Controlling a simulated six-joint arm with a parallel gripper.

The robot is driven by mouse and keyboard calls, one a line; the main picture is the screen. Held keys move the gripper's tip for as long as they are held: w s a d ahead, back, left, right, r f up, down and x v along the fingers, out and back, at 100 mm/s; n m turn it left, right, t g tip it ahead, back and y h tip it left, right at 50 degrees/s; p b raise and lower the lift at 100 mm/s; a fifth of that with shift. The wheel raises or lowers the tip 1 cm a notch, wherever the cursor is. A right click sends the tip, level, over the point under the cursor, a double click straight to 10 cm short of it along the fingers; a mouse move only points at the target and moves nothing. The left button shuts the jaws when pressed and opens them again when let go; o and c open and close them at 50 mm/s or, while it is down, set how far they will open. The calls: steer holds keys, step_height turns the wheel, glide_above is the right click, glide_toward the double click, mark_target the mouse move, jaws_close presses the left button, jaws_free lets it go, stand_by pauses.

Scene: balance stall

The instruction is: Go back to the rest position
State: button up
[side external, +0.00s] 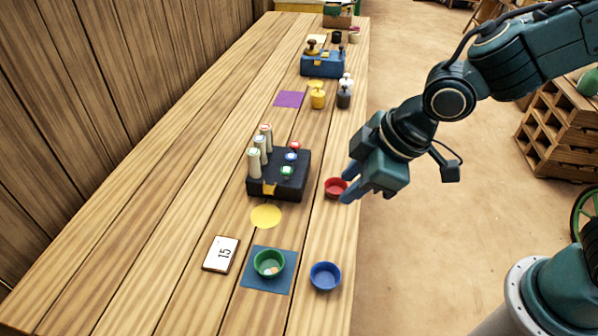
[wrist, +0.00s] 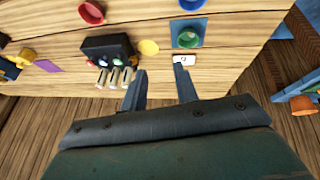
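My gripper (side external: 347,184) hangs over the right edge of the wooden table in the side view, with nothing between its fingers. In the wrist view the two fingers of my gripper (wrist: 160,78) stand apart with a clear gap. In the side view it appears beside the red bowl (side external: 334,188), which it partly covers; its exact height above the table is hard to tell. The green bowl (side external: 283,266) stands on a blue mat (side external: 254,284) and holds small light and orange pieces. A blue bowl (side external: 325,276) stands to its right.
A black box (side external: 283,189) with several pale cylinders and coloured knobs stands mid-table. A blue box (side external: 322,66) is farther back.

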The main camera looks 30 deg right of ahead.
steer(key=s+d+r+m+h, duration=0.1)
steer(key=s+d+r+m, duration=0.4)
steer(key=d, duration=0.5)
steer(key=s+d+r+m+h, duration=0.1)
steer(key=s+d+r+m, duration=0.4)
steer(key=s+d, duration=0.4)
steer(key=shift+d+t, duration=0.4)
